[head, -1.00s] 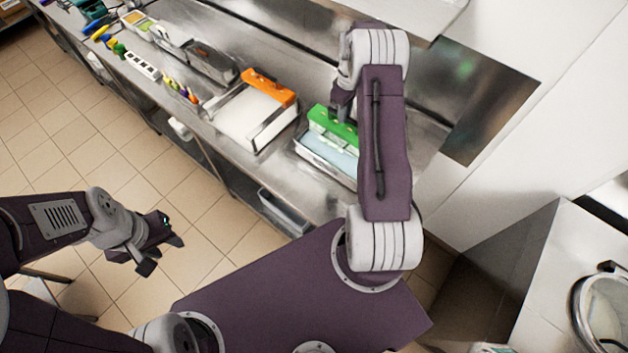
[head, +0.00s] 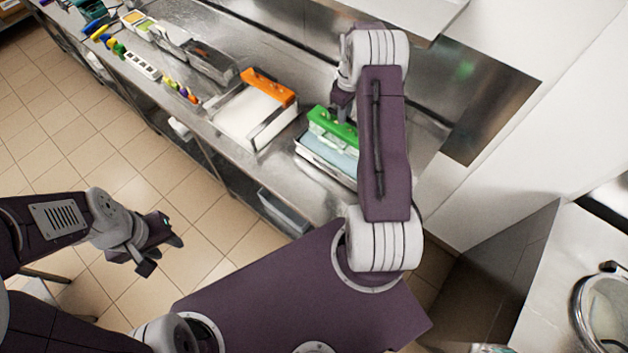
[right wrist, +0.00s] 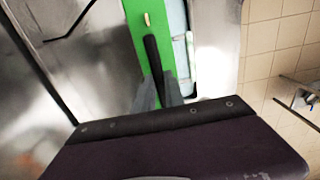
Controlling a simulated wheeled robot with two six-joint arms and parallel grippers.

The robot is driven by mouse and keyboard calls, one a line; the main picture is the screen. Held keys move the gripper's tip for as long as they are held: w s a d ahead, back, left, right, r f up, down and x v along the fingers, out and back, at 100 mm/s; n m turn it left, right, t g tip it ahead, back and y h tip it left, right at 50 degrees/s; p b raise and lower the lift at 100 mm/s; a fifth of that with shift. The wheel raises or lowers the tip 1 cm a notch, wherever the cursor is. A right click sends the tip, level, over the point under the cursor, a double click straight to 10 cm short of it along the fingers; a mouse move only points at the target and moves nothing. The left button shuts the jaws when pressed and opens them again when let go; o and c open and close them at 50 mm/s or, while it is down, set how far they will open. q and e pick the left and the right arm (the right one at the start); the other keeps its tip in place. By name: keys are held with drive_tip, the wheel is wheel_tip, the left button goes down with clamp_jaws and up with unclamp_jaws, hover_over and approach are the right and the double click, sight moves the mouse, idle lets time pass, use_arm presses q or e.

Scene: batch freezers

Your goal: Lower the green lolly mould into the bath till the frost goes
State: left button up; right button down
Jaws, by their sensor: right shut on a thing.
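The green lolly mould (head: 330,127) is at the right part of the steel counter in the head view, partly hidden behind my right arm. It lies at the back side of the bath (head: 312,155), a pale tray with light blue inside; I cannot tell how deep it sits. In the right wrist view the green top (right wrist: 138,20) runs beside the bath's blue surface (right wrist: 178,22). My right gripper (right wrist: 158,92) is shut on the mould. Its fingers are mostly hidden in the head view. My left gripper (head: 160,256) is open and empty over the floor.
A white tray with an orange-topped mould (head: 268,86) stands left of the bath. Further left are a power strip (head: 142,66), small coloured items and grey containers (head: 212,64). A wall is at the right. Bare counter (head: 325,205) shows in front of the bath.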

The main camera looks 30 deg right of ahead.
sight(343, 128)
drive_tip(key=shift+f+b, duration=3.15)
drive_tip(key=shift+f, duration=1.55)
idle(3.3)
